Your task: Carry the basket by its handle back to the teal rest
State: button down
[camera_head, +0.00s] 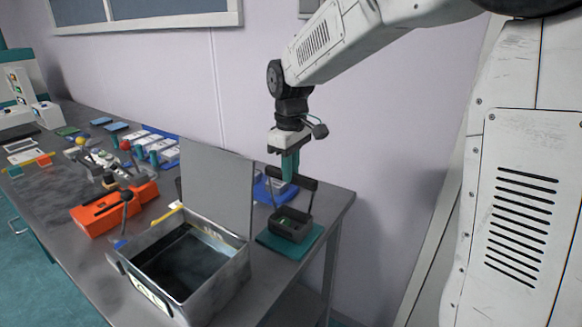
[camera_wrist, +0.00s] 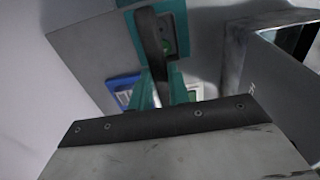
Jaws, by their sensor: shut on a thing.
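The dark basket (camera_head: 289,226) has an upright handle (camera_head: 303,184) with a thick black crossbar, and something green shows inside it. My gripper (camera_head: 290,176) has teal fingers pointing down and shut on the handle's crossbar. In the wrist view the black handle (camera_wrist: 149,45) runs between the teal fingers (camera_wrist: 160,88); most of the basket is hidden there. The teal rest (camera_head: 309,243) is a flat pad at the right end of the bench. The basket is over this pad, upright; I cannot tell whether it touches it.
An open metal bath (camera_head: 222,281) with dark liquid and a raised grey lid (camera_head: 217,186) stands left of the basket. A blue tray (camera_head: 263,190) lies behind. An orange device (camera_head: 106,211) and several small items cover the bench further left. The bench's right edge is close.

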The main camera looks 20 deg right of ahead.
jog(key=shift+f, duration=0.4)
jog(key=c, duration=1.3)
grip_release()
jog(key=shift+o, duration=0.2)
notch_tip(320, 180, up, 8)
jog(key=shift+f, duration=0.1)
jog(key=shift+s+f+m, duration=0.15)
jog(key=shift+f+m, duration=0.15)
jog(key=shift+m, duration=0.1)
jog(key=s+d+f+m, duration=0.1)
jog(key=s+m, duration=0.1)
jog(key=s, duration=0.8)
jog(key=s+d+f+m+t, duration=0.1)
jog(key=s+m, duration=0.1)
jog(key=s, duration=0.7)
jog(key=s+d+f+m, duration=0.1)
jog(key=s+m, duration=0.1)
jog(key=s, duration=0.8)
jog(key=shift+s+f, duration=0.35)
